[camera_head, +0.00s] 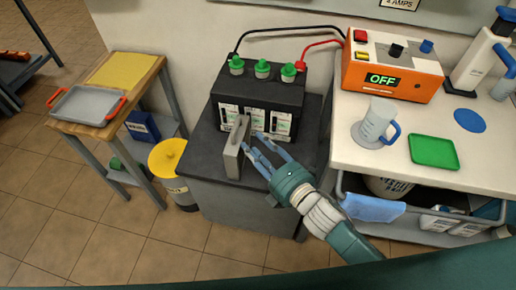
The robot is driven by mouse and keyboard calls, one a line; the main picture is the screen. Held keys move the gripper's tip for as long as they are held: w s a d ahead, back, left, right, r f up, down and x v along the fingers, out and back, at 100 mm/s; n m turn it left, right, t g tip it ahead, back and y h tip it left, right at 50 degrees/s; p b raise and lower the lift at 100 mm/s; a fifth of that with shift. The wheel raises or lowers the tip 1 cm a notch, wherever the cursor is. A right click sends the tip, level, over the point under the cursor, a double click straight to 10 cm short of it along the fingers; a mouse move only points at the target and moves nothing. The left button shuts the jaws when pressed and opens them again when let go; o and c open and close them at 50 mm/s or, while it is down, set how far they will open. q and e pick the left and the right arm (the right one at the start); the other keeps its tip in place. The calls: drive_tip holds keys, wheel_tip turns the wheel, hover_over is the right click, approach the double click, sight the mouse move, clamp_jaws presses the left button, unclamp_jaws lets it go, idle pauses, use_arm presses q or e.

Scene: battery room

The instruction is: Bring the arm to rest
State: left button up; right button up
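My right arm comes in from the lower right. Its gripper (251,142) is open, with its two blue-grey fingers spread apart and nothing seen between them. The fingertips are in front of the black battery (262,94), close to its labelled front face. An upright grey slab (233,158) stands just left of the fingertips; I cannot tell if they touch it. My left gripper is not in view.
The battery stands on a dark-topped cabinet (204,164). At right, a white bench (345,160) holds an orange charger (390,72) reading OFF, a jug (373,125) and a green tray (433,151). At left are a side table (147,66) and a yellow-lidded bin (167,156).

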drive_tip(key=shift+s+d+r, duration=0.1)
drive_tip(key=shift+s+d, duration=0.05)
drive_tip(key=shift+s, duration=0.2)
idle(0.3)
